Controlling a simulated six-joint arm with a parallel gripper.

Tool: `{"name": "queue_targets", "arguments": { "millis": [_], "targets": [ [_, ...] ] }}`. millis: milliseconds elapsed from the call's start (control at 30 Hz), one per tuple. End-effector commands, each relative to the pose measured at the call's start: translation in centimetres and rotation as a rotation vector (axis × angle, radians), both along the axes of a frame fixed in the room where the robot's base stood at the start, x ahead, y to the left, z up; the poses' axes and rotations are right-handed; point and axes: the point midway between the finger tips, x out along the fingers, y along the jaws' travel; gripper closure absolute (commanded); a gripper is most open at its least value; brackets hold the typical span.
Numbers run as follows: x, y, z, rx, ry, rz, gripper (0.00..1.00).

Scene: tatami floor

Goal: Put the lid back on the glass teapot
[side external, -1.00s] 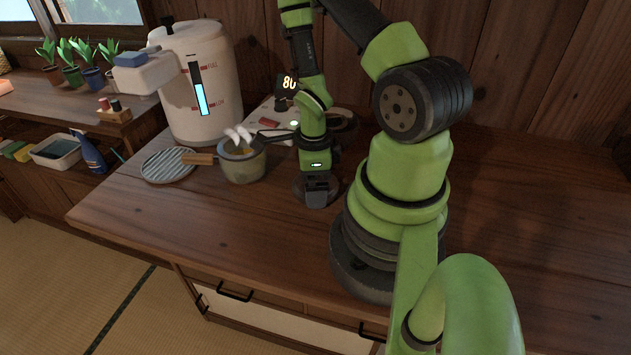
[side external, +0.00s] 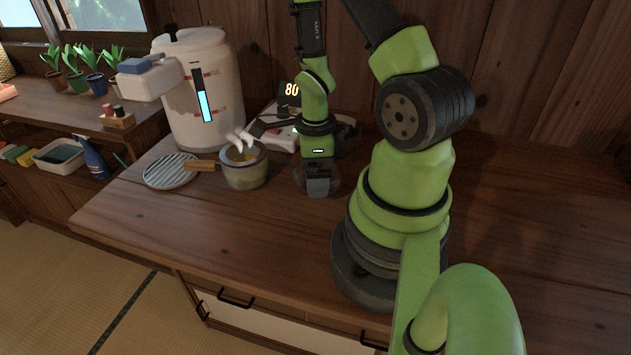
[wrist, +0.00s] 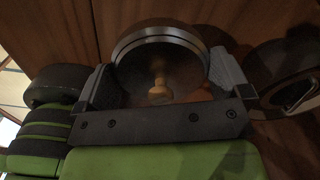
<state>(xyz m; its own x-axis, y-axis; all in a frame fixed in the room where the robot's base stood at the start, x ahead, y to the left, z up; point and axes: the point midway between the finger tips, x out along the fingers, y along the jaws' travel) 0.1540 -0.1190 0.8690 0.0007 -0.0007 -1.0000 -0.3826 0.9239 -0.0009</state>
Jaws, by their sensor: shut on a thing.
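My gripper (side external: 318,187) points down over the middle of the wooden counter. In the wrist view, my gripper (wrist: 163,82) has one finger on each side of a round lid (wrist: 185,58) and is shut on it. The lid has a dark rim and a pale wooden knob facing the wrist camera. In the side view the lid (side external: 335,178) shows only as a dim see-through disc at the fingertips. I cannot clearly make out the glass teapot; a dark round shape (side external: 348,138) behind my gripper is partly hidden, and I cannot tell what it is.
A small pot (side external: 244,172) with a wooden handle and a striped round trivet (side external: 171,171) are left of my gripper. A large white dispenser (side external: 198,95) and a device with a lit display (side external: 290,92) stand behind. The front counter (side external: 220,235) is clear.

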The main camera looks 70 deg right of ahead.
Motion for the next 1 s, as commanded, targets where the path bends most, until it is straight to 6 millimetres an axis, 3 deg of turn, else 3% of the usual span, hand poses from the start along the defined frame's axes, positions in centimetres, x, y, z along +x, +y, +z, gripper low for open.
{"name": "queue_targets", "arguments": {
  "millis": [200, 467, 567, 767, 1000],
  "targets": [
    [0.0, 0.0, 3.5, -0.003, -0.005, 0.000, 0.28],
    [0.5, -0.2, 5.6, -0.001, -0.002, 0.000, 0.28],
    [2.0, -0.7, 5.9, -0.002, -0.003, -0.008, 0.28],
    [7.6, -1.7, 6.8, -0.004, -0.003, -0.044, 0.28],
    [13.6, -1.5, 8.8, -0.003, -0.003, -0.099, 0.28]
  ]
}}
